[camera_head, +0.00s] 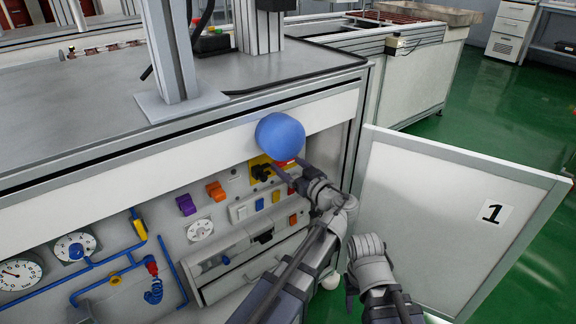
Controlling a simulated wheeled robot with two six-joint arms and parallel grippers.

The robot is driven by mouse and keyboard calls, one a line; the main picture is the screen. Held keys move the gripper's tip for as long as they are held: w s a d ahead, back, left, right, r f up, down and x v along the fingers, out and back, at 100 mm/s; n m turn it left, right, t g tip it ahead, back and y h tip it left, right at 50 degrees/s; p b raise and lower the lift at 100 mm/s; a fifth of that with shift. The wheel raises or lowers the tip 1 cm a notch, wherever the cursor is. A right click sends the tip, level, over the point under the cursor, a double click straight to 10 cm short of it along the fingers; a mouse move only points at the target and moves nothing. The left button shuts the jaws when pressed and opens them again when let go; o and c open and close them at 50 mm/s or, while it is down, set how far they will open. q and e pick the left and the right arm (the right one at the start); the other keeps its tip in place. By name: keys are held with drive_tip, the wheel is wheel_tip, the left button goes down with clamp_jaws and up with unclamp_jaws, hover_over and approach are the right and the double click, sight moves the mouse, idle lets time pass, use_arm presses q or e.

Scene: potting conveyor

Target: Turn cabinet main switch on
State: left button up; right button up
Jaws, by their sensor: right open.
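The cabinet's control panel (222,199) faces me with its door open. The main switch (262,172) looks like a black rotary knob on a yellow plate in the panel's upper right. I cannot tell its exact turn position. My right gripper (287,174) is open, just right of the knob, with its fingers pointing toward the panel. One finger reaches close to the yellow plate; I cannot tell whether it touches the knob. My left gripper is not in view.
The open cabinet door (440,220), marked 1, stands right of my arm. Orange and purple switches, gauges and blue pipes (105,283) fill the panel's left.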

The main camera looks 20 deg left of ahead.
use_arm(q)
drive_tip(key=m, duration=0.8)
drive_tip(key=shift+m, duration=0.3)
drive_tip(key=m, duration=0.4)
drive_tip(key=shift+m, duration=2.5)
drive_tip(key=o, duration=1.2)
